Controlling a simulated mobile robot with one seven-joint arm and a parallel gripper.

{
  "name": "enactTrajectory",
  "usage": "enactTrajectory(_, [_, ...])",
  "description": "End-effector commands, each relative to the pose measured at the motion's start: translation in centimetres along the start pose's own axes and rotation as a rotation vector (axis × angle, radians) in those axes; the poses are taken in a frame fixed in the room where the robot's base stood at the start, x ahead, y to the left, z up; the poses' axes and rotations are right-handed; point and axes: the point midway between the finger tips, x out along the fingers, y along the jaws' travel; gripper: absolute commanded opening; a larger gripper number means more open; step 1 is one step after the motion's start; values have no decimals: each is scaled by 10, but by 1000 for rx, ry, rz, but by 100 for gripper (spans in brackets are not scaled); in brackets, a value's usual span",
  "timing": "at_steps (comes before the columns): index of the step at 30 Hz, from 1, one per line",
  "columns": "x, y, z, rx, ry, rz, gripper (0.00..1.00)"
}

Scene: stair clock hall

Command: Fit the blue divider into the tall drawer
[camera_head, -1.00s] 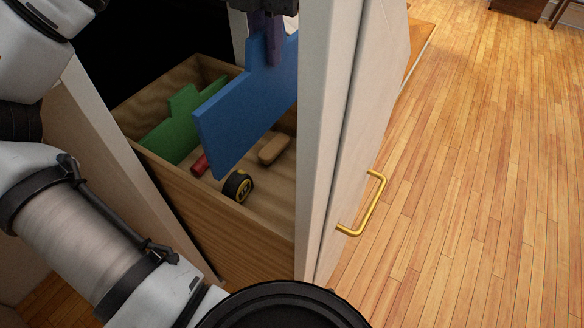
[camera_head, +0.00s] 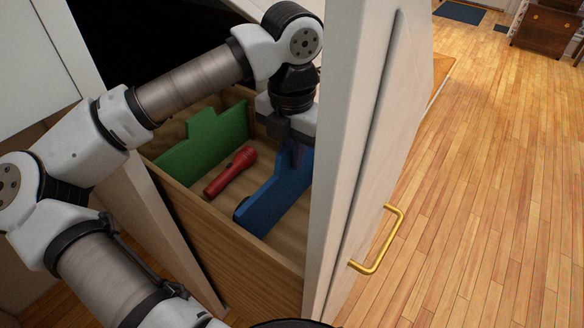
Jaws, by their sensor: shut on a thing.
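The blue divider (camera_head: 275,196) is down inside the open wooden drawer (camera_head: 226,248), standing roughly upright on edge and running slantwise. My gripper (camera_head: 297,150) is shut on the upper part of the blue divider, near the white front panel. The panel hides the divider's right end. I cannot tell whether its lower edge touches the drawer floor or sits in a slot. A green divider (camera_head: 205,143) stands across the drawer toward the back left.
A red flashlight (camera_head: 231,172) lies on the drawer floor between the dividers. The tall white front panel (camera_head: 345,130) with a brass handle (camera_head: 380,242) closes off the right side. Open wooden floor (camera_head: 490,180) lies beyond it.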

Motion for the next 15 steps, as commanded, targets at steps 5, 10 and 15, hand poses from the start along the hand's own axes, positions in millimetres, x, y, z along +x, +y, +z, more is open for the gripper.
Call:
enactTrajectory(5, [22,-1,0,1,0,-3,0])
enactTrajectory(10, [42,-1,0,1,1,-2,0])
enactTrajectory(15, [41,0,0,1,0,-1,0])
